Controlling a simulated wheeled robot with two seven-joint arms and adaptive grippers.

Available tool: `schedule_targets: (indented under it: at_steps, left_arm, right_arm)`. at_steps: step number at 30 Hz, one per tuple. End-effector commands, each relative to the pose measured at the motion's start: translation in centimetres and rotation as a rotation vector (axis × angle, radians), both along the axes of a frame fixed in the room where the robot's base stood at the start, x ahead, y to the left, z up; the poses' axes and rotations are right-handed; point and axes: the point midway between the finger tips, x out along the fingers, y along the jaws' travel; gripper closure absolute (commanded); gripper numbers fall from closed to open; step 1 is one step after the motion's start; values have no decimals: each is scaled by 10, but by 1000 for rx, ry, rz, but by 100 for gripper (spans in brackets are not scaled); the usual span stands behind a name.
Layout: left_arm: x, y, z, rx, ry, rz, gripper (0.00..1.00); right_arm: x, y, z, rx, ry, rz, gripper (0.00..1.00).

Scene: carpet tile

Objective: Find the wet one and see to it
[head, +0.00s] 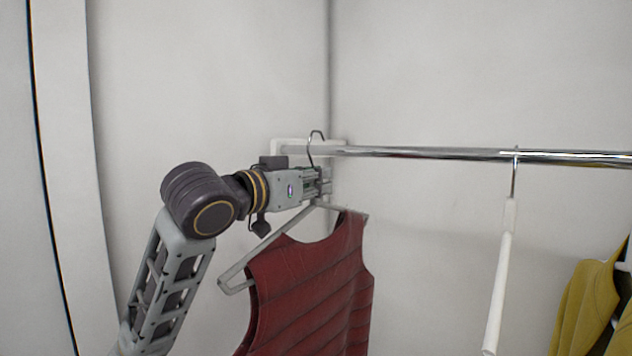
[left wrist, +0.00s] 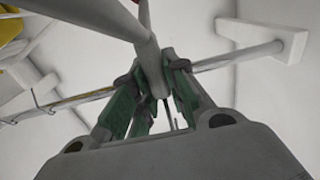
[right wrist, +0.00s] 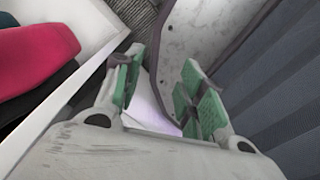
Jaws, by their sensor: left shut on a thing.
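A dark red sleeveless vest (head: 312,290) with slanting lines hangs on a grey hanger (head: 236,280). My left gripper (head: 324,186) is shut on the hanger near its neck; the left wrist view also shows the fingers (left wrist: 155,90) around the grey hanger. The hanger's hook rises beside the rail's left end; I cannot tell whether it rests on the rail. A mustard yellow garment (head: 583,305) is at the right edge, partly cut off. I cannot tell by sight whether either garment is wet. My right gripper (right wrist: 160,90) is open and empty in the right wrist view.
A chrome rail (head: 430,153) runs right from a white wall bracket (head: 290,145). An empty white hanger (head: 500,270) hangs on it between the garments. In the right wrist view, folded pink cloth (right wrist: 35,55) lies over darker cloth in a white-rimmed container (right wrist: 50,120).

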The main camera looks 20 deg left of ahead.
Motion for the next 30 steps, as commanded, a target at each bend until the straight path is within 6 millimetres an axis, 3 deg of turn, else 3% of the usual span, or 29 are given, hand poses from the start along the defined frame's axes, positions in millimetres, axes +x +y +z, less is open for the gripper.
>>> schedule_targets:
  at_steps: [30]
  left_arm:
    - [57,-23,2,-1,-3,0,100]
  right_arm:
    - [3,-3,5,-2,-4,1,60]
